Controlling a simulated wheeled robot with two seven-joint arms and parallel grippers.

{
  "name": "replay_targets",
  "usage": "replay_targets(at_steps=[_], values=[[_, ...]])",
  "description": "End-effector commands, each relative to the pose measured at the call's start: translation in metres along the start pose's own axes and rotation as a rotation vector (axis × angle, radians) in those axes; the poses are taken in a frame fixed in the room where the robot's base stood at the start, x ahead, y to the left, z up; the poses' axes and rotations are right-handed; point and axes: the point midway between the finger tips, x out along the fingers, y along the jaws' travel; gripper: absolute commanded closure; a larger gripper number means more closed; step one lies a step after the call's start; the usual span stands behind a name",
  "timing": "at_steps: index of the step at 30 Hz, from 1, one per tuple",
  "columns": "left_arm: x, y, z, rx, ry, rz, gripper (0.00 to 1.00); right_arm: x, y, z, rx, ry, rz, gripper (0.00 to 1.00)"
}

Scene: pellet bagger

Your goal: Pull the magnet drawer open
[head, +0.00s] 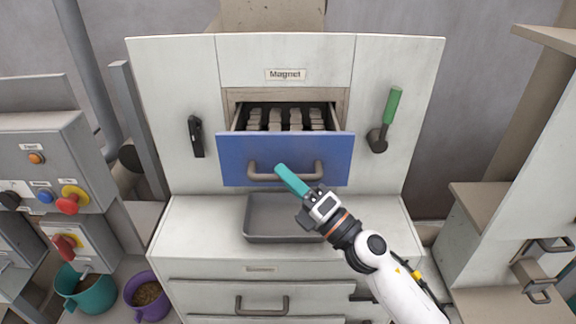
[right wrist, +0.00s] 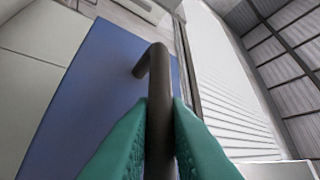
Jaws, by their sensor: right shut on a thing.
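The magnet drawer (head: 236,160) has a blue front and stands partly out of the white cabinet, below the "Magnet" label (head: 285,74). Several grey magnet bars (head: 292,118) show inside it. A brown-grey bar handle (head: 262,177) runs across its front. My right gripper (head: 281,171) has teal fingers and is at the handle in the head view. In the right wrist view its fingers (right wrist: 160,130) are closed on both sides of the dark handle (right wrist: 158,88), with the blue front (right wrist: 100,85) behind. My left gripper is not in view.
A grey tray (head: 256,238) sits on the ledge below the drawer. A green-handled lever (head: 393,105) is right of the drawer, a black latch (head: 196,136) left. A control panel (head: 45,155) stands at left, above teal (head: 82,290) and purple (head: 146,297) buckets.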

Motion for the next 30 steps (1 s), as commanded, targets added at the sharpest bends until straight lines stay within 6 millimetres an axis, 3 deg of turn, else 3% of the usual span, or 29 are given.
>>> replay_targets(at_steps=[14,15,19,30], values=[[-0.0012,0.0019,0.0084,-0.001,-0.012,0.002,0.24,-0.0034,-0.0031,0.0039,-0.001,-0.003,-0.001,1.0],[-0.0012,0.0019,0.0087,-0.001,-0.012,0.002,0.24,-0.0033,-0.0031,0.0038,-0.001,-0.003,-0.001,0.84],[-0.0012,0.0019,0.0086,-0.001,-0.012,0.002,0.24,-0.0033,-0.0031,0.0036,-0.001,-0.002,-0.001,0.64],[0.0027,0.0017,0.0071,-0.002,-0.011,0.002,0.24,-0.0101,-0.0014,0.0038,-0.001,-0.001,0.0,0.64]])
